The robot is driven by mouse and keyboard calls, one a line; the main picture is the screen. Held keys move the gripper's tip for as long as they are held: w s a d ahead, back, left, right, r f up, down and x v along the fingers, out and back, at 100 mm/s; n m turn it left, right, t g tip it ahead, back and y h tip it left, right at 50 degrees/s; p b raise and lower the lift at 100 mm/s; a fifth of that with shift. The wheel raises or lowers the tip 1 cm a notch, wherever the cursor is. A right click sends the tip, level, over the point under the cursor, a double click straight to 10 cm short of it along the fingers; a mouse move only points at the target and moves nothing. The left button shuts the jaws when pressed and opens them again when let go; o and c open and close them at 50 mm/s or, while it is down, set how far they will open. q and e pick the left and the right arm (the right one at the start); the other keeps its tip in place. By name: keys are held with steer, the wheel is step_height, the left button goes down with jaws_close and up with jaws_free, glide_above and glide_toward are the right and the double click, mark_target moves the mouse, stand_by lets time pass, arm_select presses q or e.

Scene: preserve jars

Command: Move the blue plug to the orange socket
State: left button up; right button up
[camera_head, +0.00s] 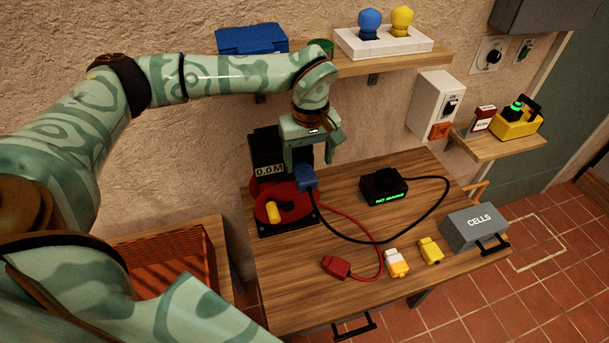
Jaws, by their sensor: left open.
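The blue plug (305,178) is at the back of the wooden table, at the edge of a red round base. A black cable appears to link it to the black box marked "NO MAINS" (384,187). My left gripper (311,160) is open and points down just above the plug; I cannot tell whether its fingers reach around it. The orange socket (440,131) is on the lower front of a white switch box (434,104) on the wall, to the right. My right gripper is not in view.
The grey "CELLS" box (476,228) stands at the right edge. A small shelf (490,146) juts out beside the switch box. A long shelf (381,65) runs above.

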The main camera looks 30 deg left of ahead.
mark_target(308, 179)
arm_select(q)
step_height(308, 179, down, 8)
steer(key=shift+a+r, duration=0.1)
steer(key=shift+r, duration=0.1)
steer(key=shift+c, duration=0.3)
steer(key=c, duration=1)
